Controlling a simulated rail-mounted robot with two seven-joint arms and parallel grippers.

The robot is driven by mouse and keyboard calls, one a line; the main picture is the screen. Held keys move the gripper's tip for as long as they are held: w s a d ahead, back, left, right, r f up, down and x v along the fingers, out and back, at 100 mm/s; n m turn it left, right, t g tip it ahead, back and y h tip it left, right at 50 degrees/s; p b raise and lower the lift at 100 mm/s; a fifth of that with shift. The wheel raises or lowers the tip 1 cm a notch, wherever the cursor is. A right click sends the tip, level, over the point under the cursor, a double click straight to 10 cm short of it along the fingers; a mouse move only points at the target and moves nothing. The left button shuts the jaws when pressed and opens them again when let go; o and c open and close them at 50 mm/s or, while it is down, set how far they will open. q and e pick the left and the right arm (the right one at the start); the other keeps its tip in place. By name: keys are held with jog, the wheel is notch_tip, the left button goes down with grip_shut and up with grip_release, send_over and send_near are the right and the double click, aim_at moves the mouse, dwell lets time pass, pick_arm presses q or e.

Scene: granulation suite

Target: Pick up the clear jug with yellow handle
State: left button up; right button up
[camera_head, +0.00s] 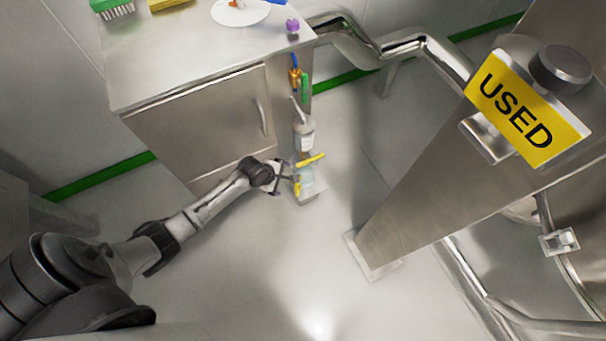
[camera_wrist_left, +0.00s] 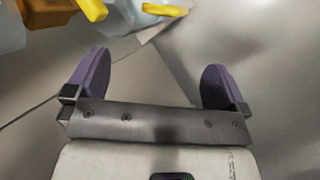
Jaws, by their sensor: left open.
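The clear jug with yellow handle (camera_head: 306,174) stands low beside the cabinet, at the end of my left arm. It looks pale blue and has yellow parts. My left gripper (camera_head: 284,178) is just left of it, open. In the left wrist view, the purple fingers of the gripper (camera_wrist_left: 155,78) are spread with nothing between them. A pale clear body with a yellow part (camera_wrist_left: 166,10) shows beyond the fingertips, cut off by the top edge. I cannot tell whether the gripper touches the jug. My right gripper is not in view.
A spray-type bottle (camera_head: 303,136) stands directly behind the jug. The steel cabinet (camera_head: 200,125) is to the left, with brushes and a white disc on top. A large steel column (camera_head: 430,180) with a yellow USED sign (camera_head: 525,108) stands right. The floor in front is clear.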

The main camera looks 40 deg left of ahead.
aim_at(302, 176)
pick_arm(q)
jog(key=b+x, duration=1.1)
jog(key=x, duration=0.3)
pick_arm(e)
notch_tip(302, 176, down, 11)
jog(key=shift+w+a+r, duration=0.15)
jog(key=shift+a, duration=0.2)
pick_arm(q)
jog(key=shift+s, duration=0.1)
jog(key=shift+c, duration=0.3)
